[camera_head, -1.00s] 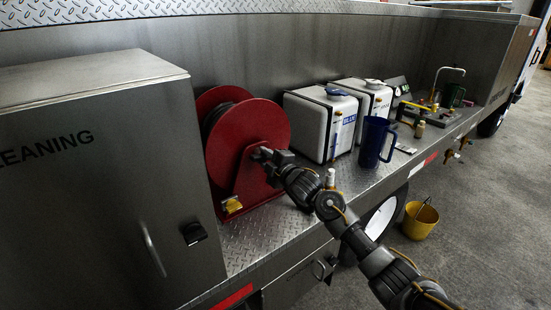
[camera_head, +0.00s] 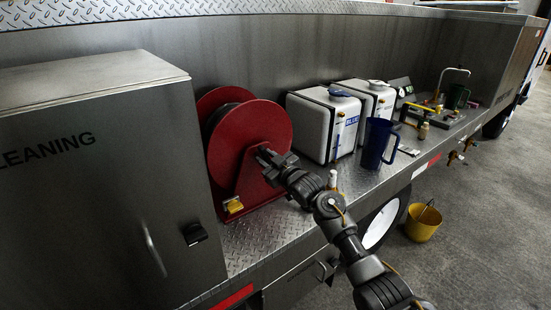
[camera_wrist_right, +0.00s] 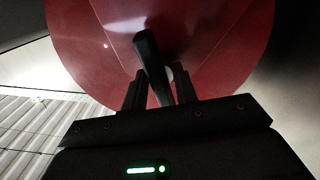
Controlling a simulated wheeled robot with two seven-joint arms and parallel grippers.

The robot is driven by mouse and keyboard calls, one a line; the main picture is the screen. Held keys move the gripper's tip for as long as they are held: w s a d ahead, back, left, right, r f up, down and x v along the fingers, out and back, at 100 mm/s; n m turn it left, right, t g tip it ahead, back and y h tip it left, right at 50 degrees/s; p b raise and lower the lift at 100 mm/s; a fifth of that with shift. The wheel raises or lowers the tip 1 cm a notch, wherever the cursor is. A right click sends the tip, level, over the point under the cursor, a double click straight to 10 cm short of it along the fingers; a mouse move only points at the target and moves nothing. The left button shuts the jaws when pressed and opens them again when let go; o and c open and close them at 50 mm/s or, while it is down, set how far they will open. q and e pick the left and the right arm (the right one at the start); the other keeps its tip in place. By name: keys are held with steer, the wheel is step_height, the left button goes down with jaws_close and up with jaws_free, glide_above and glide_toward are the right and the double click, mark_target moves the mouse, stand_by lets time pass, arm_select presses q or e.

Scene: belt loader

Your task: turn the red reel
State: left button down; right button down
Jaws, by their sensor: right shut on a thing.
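The red reel (camera_head: 220,140) stands on the metal deck beside the steel cabinet, with dark hose wound between its two red discs. My right gripper (camera_head: 268,158) is at the hub of its near side, in front of the red stand. In the right wrist view the red disc (camera_wrist_right: 85,50) fills the top, and a dark crank handle (camera_wrist_right: 150,60) runs down between the fingers of my right gripper (camera_wrist_right: 158,88), which is shut on it. In the head view the handle is hidden behind the gripper. My left gripper is not in view.
The steel cabinet (camera_head: 90,200) stands close on the left. White containers (camera_head: 322,128) and a blue jug (camera_head: 376,145) stand to the right on the deck (camera_head: 250,240). A yellow bucket (camera_head: 421,226) is on the floor below.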

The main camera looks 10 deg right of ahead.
steer(key=shift+m+p, duration=0.35)
steer(key=shift+m, duration=0.85)
steer(key=shift+f, duration=0.1)
steer(key=c, duration=1.4)
jaws_free()
steer(key=shift+b+v, duration=1.25)
steer(key=shift+v, duration=4.2)
